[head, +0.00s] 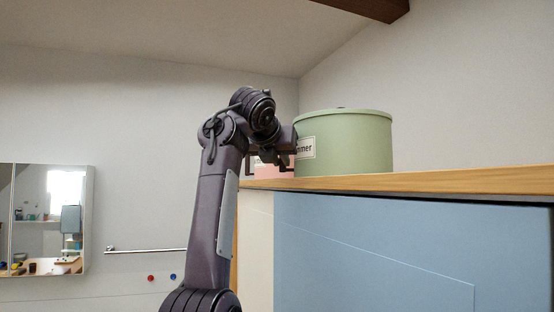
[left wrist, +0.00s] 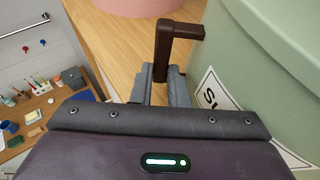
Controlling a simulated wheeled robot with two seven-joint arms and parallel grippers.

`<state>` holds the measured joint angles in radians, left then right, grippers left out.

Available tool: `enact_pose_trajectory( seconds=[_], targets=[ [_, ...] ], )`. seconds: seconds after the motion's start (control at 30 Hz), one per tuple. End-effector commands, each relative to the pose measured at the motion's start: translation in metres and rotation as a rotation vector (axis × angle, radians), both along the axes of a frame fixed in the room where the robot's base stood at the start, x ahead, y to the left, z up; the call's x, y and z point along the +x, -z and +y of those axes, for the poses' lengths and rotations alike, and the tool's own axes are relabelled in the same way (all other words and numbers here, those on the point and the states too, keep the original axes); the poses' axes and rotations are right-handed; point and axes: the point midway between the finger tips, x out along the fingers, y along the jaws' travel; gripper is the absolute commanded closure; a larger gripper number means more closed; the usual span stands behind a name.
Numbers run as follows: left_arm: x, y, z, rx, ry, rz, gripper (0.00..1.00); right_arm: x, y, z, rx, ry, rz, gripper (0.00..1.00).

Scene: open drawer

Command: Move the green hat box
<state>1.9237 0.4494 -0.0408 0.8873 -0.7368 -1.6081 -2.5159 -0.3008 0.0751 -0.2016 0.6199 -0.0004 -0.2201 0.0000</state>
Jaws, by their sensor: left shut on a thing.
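The green hat box (head: 345,145) is a round, lidded box with a white label on its side. It stands upright on the wooden top at the right in the head view. In the left wrist view its green wall (left wrist: 270,80) fills the right side. My left gripper (head: 284,158) is at the box's left side. In the left wrist view, its fingers (left wrist: 163,78) are shut on a dark brown, L-shaped handle (left wrist: 168,40) that reaches toward the green wall. Where the handle joins the box is unclear. My right gripper is not in view.
A pink box (head: 270,172) stands on the wooden top (head: 440,182), partly hidden behind my gripper; its base also shows in the left wrist view (left wrist: 140,5). Blue cabinet doors (head: 400,250) lie below. A mirror (head: 48,220) and towel rail (head: 145,249) are on the left wall.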

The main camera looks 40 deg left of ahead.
Motion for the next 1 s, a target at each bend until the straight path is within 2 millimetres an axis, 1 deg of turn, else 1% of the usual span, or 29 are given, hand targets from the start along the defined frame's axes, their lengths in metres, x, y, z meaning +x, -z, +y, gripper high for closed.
enact_pose_trajectory(
  seconds=[0.13,0.17,0.3,0.37,0.57,0.67,0.77,1.0],
  targets=[
    [0.000,0.000,0.000,-0.001,0.001,-0.001,1.00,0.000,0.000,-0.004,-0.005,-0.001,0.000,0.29],
    [0.000,0.000,0.000,-0.001,0.001,-0.001,0.85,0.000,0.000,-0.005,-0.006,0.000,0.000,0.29],
    [0.000,0.000,0.000,0.000,0.001,0.000,0.66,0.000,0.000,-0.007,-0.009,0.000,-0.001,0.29],
    [0.000,0.000,0.000,0.000,0.001,0.000,0.60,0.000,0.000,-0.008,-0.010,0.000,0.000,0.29],
    [0.000,0.000,-0.001,0.000,0.001,0.000,0.60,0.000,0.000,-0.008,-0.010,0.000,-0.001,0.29],
    [-0.003,-0.001,-0.002,0.000,0.002,-0.002,0.60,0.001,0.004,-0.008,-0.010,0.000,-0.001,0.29],
    [-0.014,-0.004,-0.007,0.000,0.002,-0.005,0.60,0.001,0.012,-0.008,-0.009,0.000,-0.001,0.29],
    [-0.049,-0.019,-0.022,0.000,0.003,-0.003,0.60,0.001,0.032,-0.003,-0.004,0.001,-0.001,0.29]
  ],
)
